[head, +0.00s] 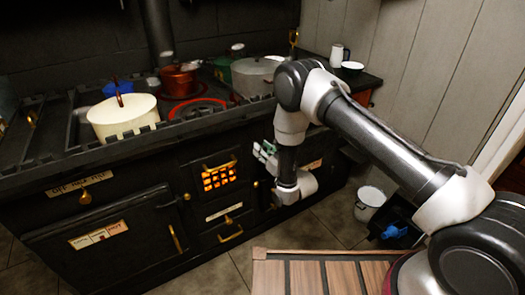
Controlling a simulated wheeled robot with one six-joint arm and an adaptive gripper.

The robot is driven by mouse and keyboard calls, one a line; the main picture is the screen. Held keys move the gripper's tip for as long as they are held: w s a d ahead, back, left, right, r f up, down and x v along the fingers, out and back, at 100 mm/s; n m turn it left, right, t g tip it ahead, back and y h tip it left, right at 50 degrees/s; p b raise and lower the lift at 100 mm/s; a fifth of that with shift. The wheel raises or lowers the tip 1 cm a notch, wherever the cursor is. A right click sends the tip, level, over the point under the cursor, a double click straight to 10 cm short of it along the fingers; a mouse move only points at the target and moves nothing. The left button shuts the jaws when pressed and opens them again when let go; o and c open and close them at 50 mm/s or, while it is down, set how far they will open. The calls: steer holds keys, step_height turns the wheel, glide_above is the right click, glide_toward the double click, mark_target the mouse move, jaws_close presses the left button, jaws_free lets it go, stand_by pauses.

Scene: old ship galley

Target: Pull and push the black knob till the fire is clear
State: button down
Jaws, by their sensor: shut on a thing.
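My gripper (264,154) is at the front of the black stove (118,202), just right of the fire grate.
A cream pot (123,118), a red pot (179,80) and a grey lidded pot (255,77) stand on the stove top behind a raised rail. A white bucket (370,201) stands on the floor at right. A slatted wooden surface (325,275) lies in front.

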steer(key=shift+s+d, duration=0.2)
steer(key=shift+s, duration=0.2)
steer(key=c, duration=1.1)
jaws_free()
steer(key=shift+o, duration=0.2)
steer(key=shift+d, duration=0.1)
steer(key=v, duration=1.2)
